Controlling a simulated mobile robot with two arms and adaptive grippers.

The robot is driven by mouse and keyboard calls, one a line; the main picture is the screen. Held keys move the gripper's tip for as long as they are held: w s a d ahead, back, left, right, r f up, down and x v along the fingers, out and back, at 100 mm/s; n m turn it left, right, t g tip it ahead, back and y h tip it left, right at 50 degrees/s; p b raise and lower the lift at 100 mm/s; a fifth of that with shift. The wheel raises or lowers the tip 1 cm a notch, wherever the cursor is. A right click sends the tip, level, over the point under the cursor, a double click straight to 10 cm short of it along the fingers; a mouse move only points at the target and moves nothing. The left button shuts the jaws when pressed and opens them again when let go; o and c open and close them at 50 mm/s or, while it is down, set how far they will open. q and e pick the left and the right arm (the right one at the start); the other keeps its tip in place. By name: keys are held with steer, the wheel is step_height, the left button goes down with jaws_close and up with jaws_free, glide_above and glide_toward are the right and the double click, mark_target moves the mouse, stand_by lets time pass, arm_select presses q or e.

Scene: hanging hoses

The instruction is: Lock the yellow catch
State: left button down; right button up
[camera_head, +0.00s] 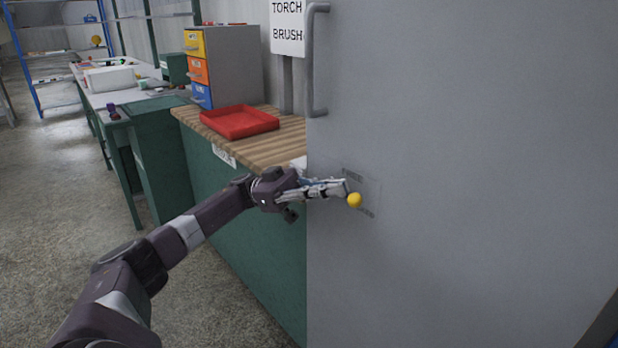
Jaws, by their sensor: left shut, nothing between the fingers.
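The yellow catch (355,200) is a small round yellow knob on a plate (368,187) on the large grey door (470,150). Small lettering shows on the plate above and below the knob, too small to read surely. My left gripper (343,188) is shut and empty, and its fingertips are at the upper left of the knob. I cannot tell whether they touch it. The gripper covers the left part of the plate. My right gripper is not in view.
A grey vertical handle (312,60) stands on the door's left edge. Left of the door is a green bench with a wooden top (275,148), a red tray (240,122) and a drawer cabinet (235,65). The floor at the left (60,190) is clear.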

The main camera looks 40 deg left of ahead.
arm_select(q)
steer(key=v, duration=0.6)
steer(key=shift+a+f, duration=0.15)
steer(key=shift+a, duration=0.2)
stand_by(0.4)
